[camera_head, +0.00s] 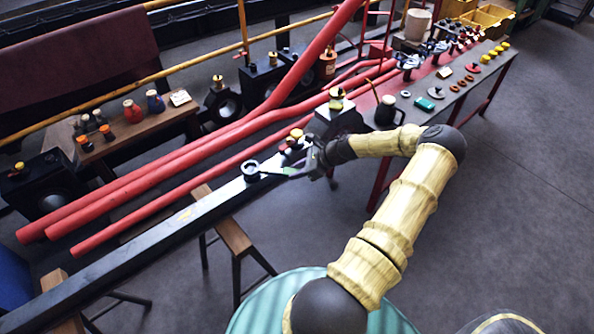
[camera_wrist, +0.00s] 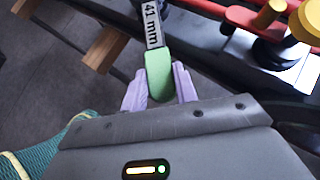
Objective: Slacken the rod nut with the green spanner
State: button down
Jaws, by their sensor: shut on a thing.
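My gripper (camera_head: 312,161) is shut on the green end of a spanner; its pale lilac fingers (camera_wrist: 160,88) sit on both sides of the handle in the wrist view. The green spanner (camera_wrist: 158,72) has a grey shank marked "41 mm". In the head view the spanner (camera_head: 276,171) reaches left from my gripper to a dark round nut (camera_head: 250,168) on a long black bar (camera_head: 185,222). The spanner's jaw is at the nut, but I cannot tell whether it is seated around it.
Red rods (camera_head: 150,187) run behind the black bar. Wooden trestles (camera_head: 233,236) stand beneath it. A long red bench (camera_head: 450,92) with small parts and yellow bins stands at upper right. A small wooden table (camera_head: 118,128) with bottles is at left. Grey floor is clear at right.

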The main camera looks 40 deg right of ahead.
jog(key=shift+r+p, duration=1.45)
jog(key=shift+r, duration=0.45)
notch_tip(320, 180, up, 4)
jog(key=p, duration=0.3)
jog(key=shift+p, duration=0.4)
jog(key=s+a+p, duration=0.4)
jog(key=s+p, duration=0.1)
jog(key=s, duration=0.8)
jog(key=shift+s+p, duration=0.25)
jog(key=shift+p, duration=0.15)
jog(key=shift+w+f, duration=0.1)
